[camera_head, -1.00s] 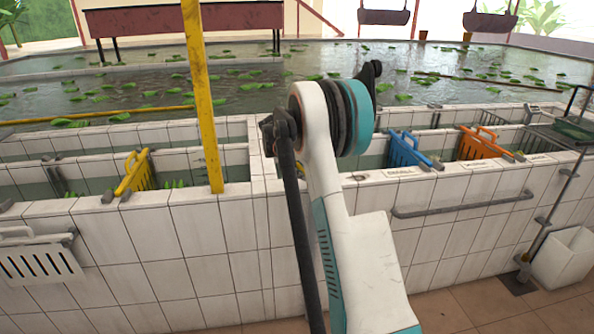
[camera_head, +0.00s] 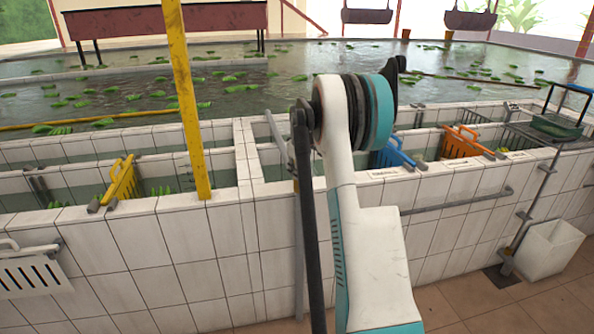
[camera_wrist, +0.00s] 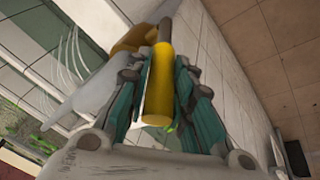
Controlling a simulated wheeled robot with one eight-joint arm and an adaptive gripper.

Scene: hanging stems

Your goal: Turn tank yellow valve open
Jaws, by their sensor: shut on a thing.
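In the wrist view, a yellow cylindrical handle (camera_wrist: 157,95) lies between the fingers of my gripper (camera_wrist: 161,62). My gripper is shut on it. A darker rod end joins its far end. A yellow-orange part (camera_wrist: 135,38) is just beyond the fingers, beside a smooth grey rounded body (camera_wrist: 98,92); these look like parts of the valve, but the joint between them is partly hidden. In the head view my arm covers the gripper and the handle, so neither can be made out there.
White-tiled tanks (camera_head: 130,260) with water run across the head view. A yellow post (camera_head: 186,105) stands left of my arm. Yellow (camera_head: 122,180), blue (camera_head: 393,153) and orange (camera_head: 463,143) slatted panels sit in the tanks. A white bin (camera_head: 549,249) stands on the floor at right.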

